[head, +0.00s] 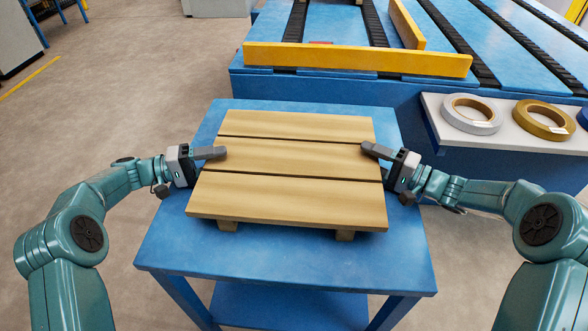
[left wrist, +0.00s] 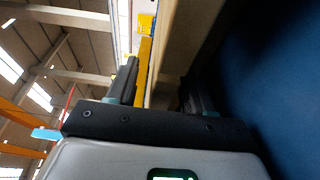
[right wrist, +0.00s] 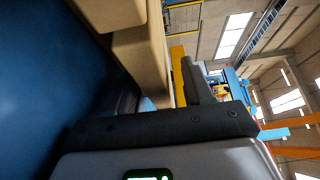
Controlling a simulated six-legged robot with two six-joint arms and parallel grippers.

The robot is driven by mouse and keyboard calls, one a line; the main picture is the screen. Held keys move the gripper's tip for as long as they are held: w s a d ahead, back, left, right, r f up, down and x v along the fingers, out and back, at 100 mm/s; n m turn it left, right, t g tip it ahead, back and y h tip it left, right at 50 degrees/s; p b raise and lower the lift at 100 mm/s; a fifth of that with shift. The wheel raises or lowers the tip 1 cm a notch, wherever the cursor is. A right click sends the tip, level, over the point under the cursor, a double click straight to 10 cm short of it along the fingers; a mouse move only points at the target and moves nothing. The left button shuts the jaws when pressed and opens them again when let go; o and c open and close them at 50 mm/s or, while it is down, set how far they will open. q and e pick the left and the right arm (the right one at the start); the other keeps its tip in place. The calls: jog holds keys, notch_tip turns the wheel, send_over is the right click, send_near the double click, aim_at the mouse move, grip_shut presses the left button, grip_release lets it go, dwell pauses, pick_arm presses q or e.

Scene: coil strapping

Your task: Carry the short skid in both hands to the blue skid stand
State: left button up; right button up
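The short skid (head: 290,160), three pale wooden boards on blocks, appears to rest level on the blue skid stand (head: 180,245). My left gripper (head: 205,160) is at the skid's left edge, and my right gripper (head: 385,160) is at its right edge. Each has one finger above the deck; the lower fingers are hidden in the head view. In the left wrist view, the skid's edge (left wrist: 172,40) lies between the fingers, with a gap beside the upper one. The right wrist view shows the skid's edge (right wrist: 152,55) the same way. Both grippers look open around the edges.
A blue conveyor table with dark tracks (head: 330,22) stands behind, with a yellow beam (head: 355,58) along its near side. At the right, a white shelf (head: 480,145) holds a silver coil (head: 470,122) and a brass coil (head: 540,122). Floor at the left is clear.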

pick_arm(q)
jog(key=shift+a, duration=0.1)
jog(key=a, duration=0.3)
jog(key=s+a, duration=0.1)
jog(key=a, duration=0.3)
jog(key=s+a, duration=0.1)
jog(key=a, duration=0.3)
jog(key=shift+a, duration=0.3)
pick_arm(e)
jog(key=shift+d, duration=0.15)
jog(key=v, duration=1.1)
jog(key=shift+s+d, duration=0.25)
jog(key=shift+s, duration=0.05)
pick_arm(q)
jog(key=shift+r, duration=0.1)
pick_arm(e)
jog(key=shift+r, duration=0.1)
jog(key=shift+r+p, duration=1.7)
pick_arm(q)
notch_tip(320, 180, up, 10)
jog(key=p, duration=0.2)
jog(key=shift+f+p, duration=0.2)
jog(key=shift+p, duration=0.1)
pick_arm(e)
notch_tip(320, 180, up, 7)
